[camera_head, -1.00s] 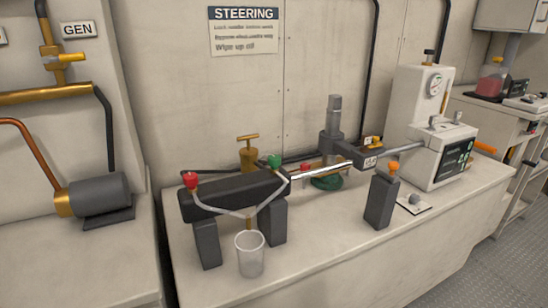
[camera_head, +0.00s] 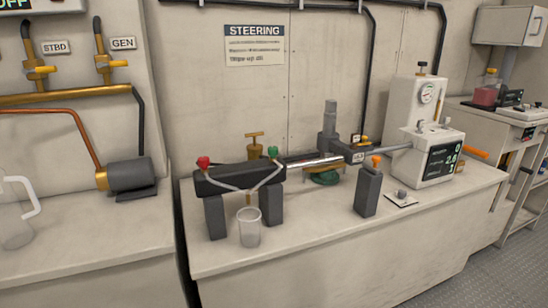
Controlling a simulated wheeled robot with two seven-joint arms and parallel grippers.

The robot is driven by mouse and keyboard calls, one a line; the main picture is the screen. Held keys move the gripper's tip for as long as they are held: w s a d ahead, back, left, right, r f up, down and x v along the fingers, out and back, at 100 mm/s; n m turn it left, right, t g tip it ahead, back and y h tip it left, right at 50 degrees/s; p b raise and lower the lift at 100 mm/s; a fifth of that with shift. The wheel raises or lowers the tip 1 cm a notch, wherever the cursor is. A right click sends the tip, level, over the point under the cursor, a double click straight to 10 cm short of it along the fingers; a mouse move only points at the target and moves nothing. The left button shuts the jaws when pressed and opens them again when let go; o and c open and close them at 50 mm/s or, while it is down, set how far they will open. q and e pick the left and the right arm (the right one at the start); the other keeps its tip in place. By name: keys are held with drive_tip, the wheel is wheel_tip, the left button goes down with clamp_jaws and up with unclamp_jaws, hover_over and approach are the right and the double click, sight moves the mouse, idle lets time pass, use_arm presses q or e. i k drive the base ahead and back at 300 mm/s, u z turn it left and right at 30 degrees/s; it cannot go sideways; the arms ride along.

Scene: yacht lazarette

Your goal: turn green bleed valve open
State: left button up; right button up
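The green bleed valve (camera_head: 273,152) is a small green knob on top of the right end of a dark steering cylinder block (camera_head: 235,178). A matching red knob (camera_head: 203,162) sits on the left end. Pale tubes run from both ends of the block down to a clear cup (camera_head: 249,228) standing on the bench in front. I cannot tell from the knob's shape whether the valve is open or closed. Neither of my grippers is in view.
The white bench (camera_head: 300,240) has free room along its front. A dark post with an orange top (camera_head: 369,190) and a white pump unit with a display (camera_head: 434,150) stand to the right. A clear jug (camera_head: 15,212) is at the far left.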

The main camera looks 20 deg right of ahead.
sight(272, 152)
drive_tip(key=u, duration=0.95)
drive_tip(key=i, duration=0.7)
drive_tip(key=z, duration=0.75)
